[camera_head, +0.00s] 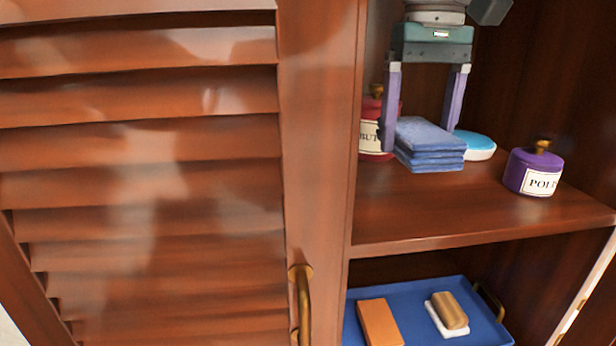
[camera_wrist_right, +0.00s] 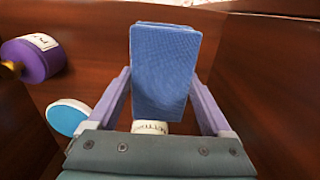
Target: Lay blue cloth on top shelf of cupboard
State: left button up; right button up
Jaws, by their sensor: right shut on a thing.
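The blue cloth (camera_head: 430,145) is folded into a thick stack over the cupboard's upper shelf (camera_head: 440,210). My right gripper (camera_head: 420,138) points down from above, its two purple fingers on either side of the cloth and shut on it. In the right wrist view the cloth (camera_wrist_right: 165,70) sits between the fingers, its far end beyond the tips. I cannot tell whether its underside touches the shelf. My left gripper is not in view.
A red jar (camera_head: 371,135) stands left of the cloth, a blue-topped white round item (camera_head: 477,146) right behind it, and a purple jar (camera_head: 533,170) farther right. Below is a blue tray (camera_head: 405,297) with small items. A louvred door (camera_head: 140,180) fills the left.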

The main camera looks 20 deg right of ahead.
aim_at(408, 203)
jog(key=f, duration=0.7)
jog(key=shift+s, duration=0.2)
jog(key=shift+f, duration=0.1)
jog(key=o, duration=1.3)
jog(key=shift+c, duration=0.2)
